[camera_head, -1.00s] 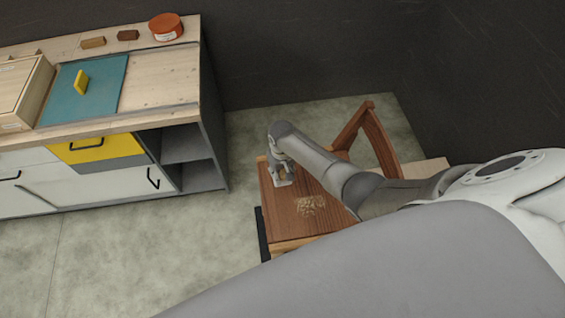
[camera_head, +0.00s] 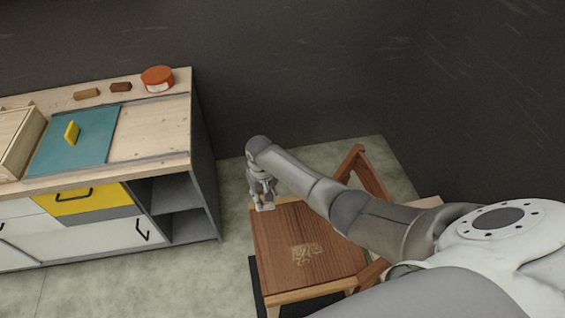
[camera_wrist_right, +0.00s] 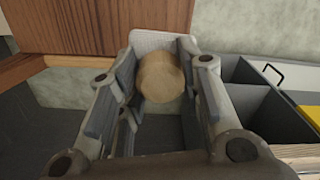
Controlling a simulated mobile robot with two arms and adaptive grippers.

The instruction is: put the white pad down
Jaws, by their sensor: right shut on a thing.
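The white pad (camera_wrist_right: 150,40) is a pale, rounded plate with a round wooden knob (camera_wrist_right: 160,77) on it. My right gripper (camera_wrist_right: 157,85) is shut on the knob, with a finger on each side. In the head view the gripper (camera_head: 262,188) points down with the pad (camera_head: 265,206) under it, at the far left corner of the wooden chair seat (camera_head: 280,235). I cannot tell for sure whether the pad touches the seat. My left gripper is not in view.
The seat bears a pale patterned mark (camera_head: 306,252). The chair's back frame (camera_head: 368,175) rises to the right. A workbench (camera_head: 150,140) at left holds a teal board (camera_head: 75,150) with a yellow handle (camera_head: 72,131), an orange tin (camera_head: 157,78) and small wooden blocks.

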